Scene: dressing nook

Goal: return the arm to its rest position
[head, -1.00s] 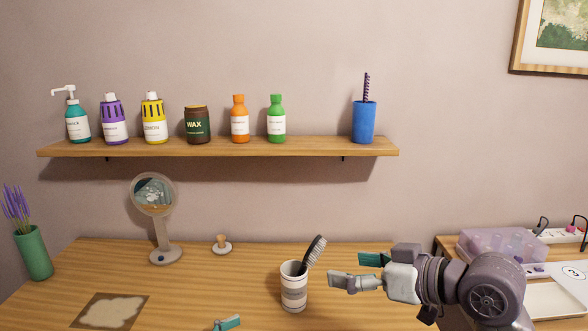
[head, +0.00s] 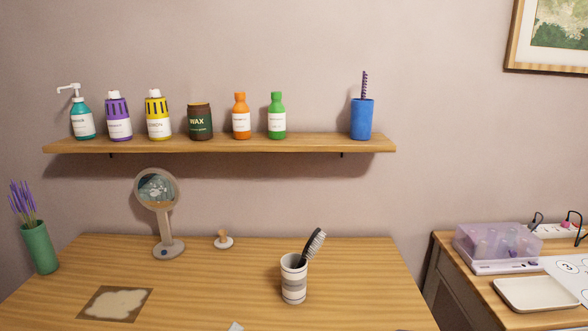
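Neither gripper shows clearly in the head view now. A small pale tip (head: 236,326) pokes in at the bottom edge, probably part of my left gripper, too little to tell its state. My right arm and gripper are out of view. A striped cup (head: 293,281) stands upright on the wooden table (head: 350,275) with a dark hairbrush (head: 315,244) leaning in it to the right.
A wall shelf (head: 220,143) holds several bottles and a blue cup (head: 362,119). A cream tray (head: 537,294) and a purple translucent box (head: 497,245) sit at right.

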